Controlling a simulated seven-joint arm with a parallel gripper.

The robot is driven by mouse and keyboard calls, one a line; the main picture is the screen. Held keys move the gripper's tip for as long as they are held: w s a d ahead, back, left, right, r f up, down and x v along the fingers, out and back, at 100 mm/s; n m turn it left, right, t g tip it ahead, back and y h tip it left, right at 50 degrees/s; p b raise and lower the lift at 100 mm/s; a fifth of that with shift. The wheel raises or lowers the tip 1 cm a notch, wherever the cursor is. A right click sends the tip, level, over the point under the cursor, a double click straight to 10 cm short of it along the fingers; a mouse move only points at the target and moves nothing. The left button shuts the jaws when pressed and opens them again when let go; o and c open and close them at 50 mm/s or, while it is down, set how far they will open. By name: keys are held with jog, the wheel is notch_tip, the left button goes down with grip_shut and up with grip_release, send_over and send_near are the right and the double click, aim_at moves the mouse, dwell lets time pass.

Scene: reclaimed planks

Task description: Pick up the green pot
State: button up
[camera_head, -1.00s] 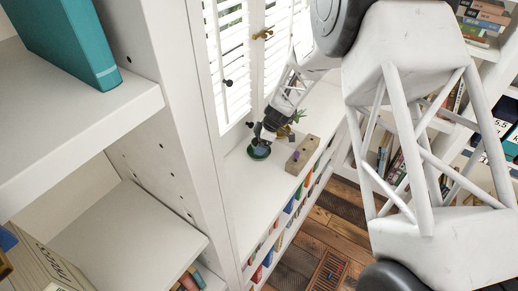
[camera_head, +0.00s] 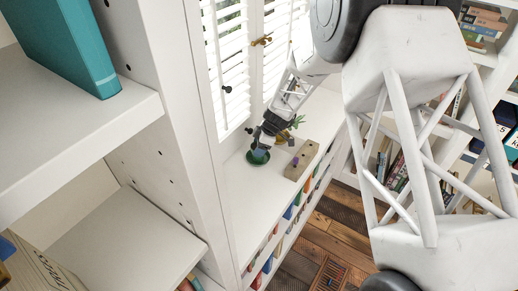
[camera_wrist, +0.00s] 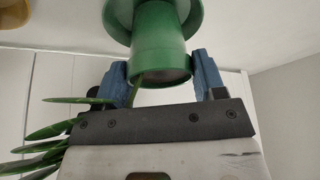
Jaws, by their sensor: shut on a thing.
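The green pot (camera_head: 258,157) is at the window end of the white shelf top, with my gripper (camera_head: 262,146) at it. In the wrist view the pot (camera_wrist: 160,40) has a narrow round body and a wide flared disc at the top of the picture. The blue fingers of my gripper (camera_wrist: 162,68) stand on either side of the narrow body and are shut on it. I cannot tell whether the pot touches the shelf top.
A wooden block (camera_head: 301,162) with a purple thing on it lies right of the pot. A leafy plant (camera_head: 297,122) is just behind; long green leaves (camera_wrist: 42,145) show left in the wrist view. White shutters (camera_head: 227,65) stand behind. The front shelf top (camera_head: 245,205) is clear.

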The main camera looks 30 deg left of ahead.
notch_tip(320, 180, up, 9)
dwell(0.5)
jog(key=shift+r, duration=0.35)
dwell(0.4)
jog(key=shift+r, duration=1.2)
notch_tip(320, 180, down, 9)
jog(key=m+t, duration=0.1)
jog(key=m, duration=0.1)
jog(key=m+t, duration=0.1)
jog(key=m, duration=0.2)
jog(key=shift+f+y, duration=0.1)
jog(key=shift+y, duration=0.3)
jog(key=shift+f, duration=0.2)
jog(key=shift+f, duration=1.3)
